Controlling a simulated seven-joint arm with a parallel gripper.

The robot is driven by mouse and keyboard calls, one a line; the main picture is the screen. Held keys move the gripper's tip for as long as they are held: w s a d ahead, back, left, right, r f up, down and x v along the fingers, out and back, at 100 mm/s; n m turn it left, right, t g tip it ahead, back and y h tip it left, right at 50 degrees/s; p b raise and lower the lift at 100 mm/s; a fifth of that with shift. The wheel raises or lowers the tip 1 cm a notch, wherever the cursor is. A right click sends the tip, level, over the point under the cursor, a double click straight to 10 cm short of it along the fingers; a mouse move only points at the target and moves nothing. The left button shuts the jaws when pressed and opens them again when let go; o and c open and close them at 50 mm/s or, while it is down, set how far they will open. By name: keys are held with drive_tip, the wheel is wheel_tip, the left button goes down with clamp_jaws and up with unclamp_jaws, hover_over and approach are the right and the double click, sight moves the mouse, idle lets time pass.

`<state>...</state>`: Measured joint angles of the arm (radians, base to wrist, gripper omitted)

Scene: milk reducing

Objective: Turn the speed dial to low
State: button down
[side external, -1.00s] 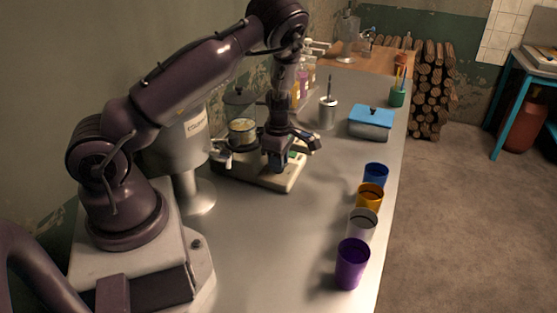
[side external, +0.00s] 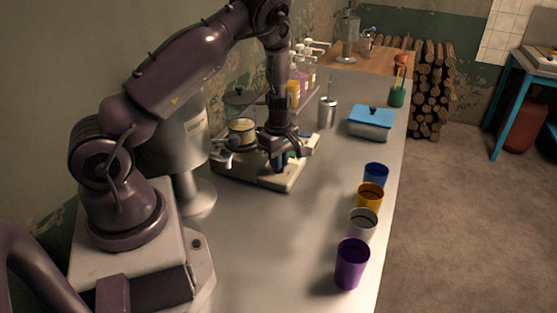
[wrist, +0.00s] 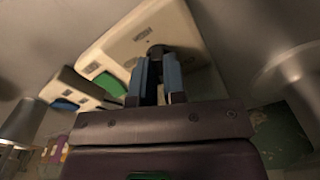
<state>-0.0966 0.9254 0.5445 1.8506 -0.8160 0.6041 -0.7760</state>
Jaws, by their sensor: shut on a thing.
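The machine (side external: 290,181) has a cream base and a clear jar (side external: 242,132) on top. It stands on the counter, and its cream front fills the upper middle of the wrist view (wrist: 120,42). The speed dial (wrist: 157,49) is a small dark knob on that front. My gripper (wrist: 157,72) points at the machine with its blue fingers shut around the dial, partly hiding it. In the side view my gripper (side external: 279,163) is low at the machine's base, and the dial is hidden there. I cannot read the dial's setting.
Blue, orange, white and purple cups (side external: 351,264) line the counter's right edge. A blue-lidded box (side external: 371,124) and a metal canister (side external: 327,112) stand farther back. A grey funnel-topped appliance (side external: 188,145) is beside my arm. The middle of the counter is clear.

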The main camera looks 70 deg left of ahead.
drive_tip(key=m, duration=0.7)
idle(0.6)
drive_tip(key=c, duration=1.2)
unclamp_jaws()
wheel_tip(320, 180, up, 13)
drive_tip(key=shift+r, duration=0.1)
